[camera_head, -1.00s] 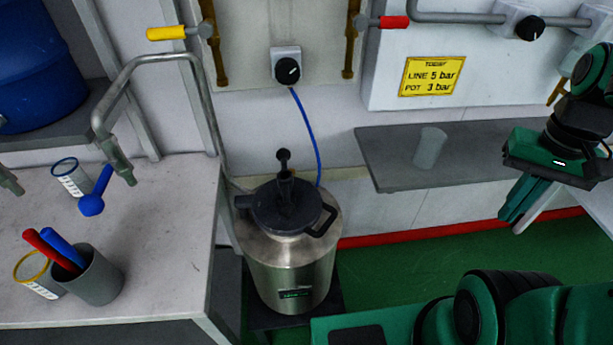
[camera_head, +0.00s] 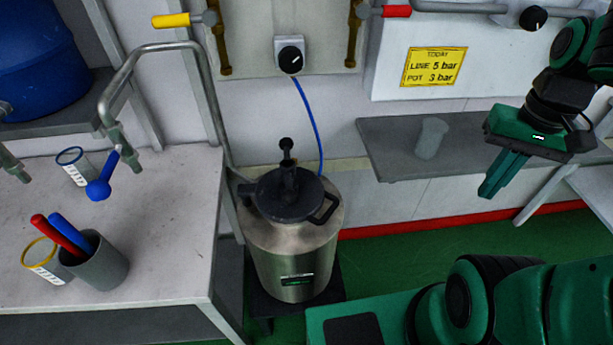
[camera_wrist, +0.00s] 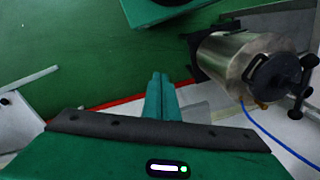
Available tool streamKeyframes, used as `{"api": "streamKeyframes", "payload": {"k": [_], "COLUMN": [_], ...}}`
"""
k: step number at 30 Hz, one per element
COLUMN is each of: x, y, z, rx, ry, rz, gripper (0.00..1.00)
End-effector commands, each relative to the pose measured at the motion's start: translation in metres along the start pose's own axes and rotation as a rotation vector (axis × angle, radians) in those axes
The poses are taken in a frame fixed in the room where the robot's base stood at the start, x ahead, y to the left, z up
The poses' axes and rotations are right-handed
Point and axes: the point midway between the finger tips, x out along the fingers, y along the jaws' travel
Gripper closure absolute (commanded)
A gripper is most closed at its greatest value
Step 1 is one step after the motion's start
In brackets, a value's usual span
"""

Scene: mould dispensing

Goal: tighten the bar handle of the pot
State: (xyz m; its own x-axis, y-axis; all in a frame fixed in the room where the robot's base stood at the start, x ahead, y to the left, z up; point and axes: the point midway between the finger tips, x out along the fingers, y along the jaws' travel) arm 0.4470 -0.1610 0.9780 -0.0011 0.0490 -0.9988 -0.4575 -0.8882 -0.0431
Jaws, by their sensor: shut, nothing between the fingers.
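The pot (camera_head: 291,247) is a steel cylinder with a black lid (camera_head: 270,203), standing upright on a dark low stand left of my gripper. On the lid is a black bar handle (camera_head: 287,152) that rises from its middle and ends in a knob. A side loop grip shows at the lid's right. My gripper (camera_head: 488,192) is shut and empty, pointing down, well to the right of the pot and apart from it. In the wrist view the pot (camera_wrist: 236,62) lies at the upper right, its bar handle (camera_wrist: 302,95) near the right edge, and my shut gripper fingers (camera_wrist: 160,78) show at the centre.
A grey shelf (camera_head: 385,148) with a grey cup (camera_head: 431,138) is behind, between the pot and my gripper. A white bench (camera_head: 170,245) with cups and a bent pipe stands left. A blue hose (camera_head: 312,115) hangs behind the pot. A yellow sign (camera_head: 434,67) reads line 5 bar, pot 3 bar.

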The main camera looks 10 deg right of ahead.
Motion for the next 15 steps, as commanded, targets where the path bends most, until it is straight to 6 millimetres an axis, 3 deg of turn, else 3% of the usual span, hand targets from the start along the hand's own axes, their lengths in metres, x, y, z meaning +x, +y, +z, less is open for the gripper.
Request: {"api": "streamKeyframes", "payload": {"k": [6, 15], "x": [0.004, 0.018], "y": [-0.076, -0.185], "z": [-0.046, -0.077], "rx": [-0.226, -0.548], "ry": [-0.080, -0.230], "rz": [-0.112, -0.349], "gripper": [1.00, 1.00]}}
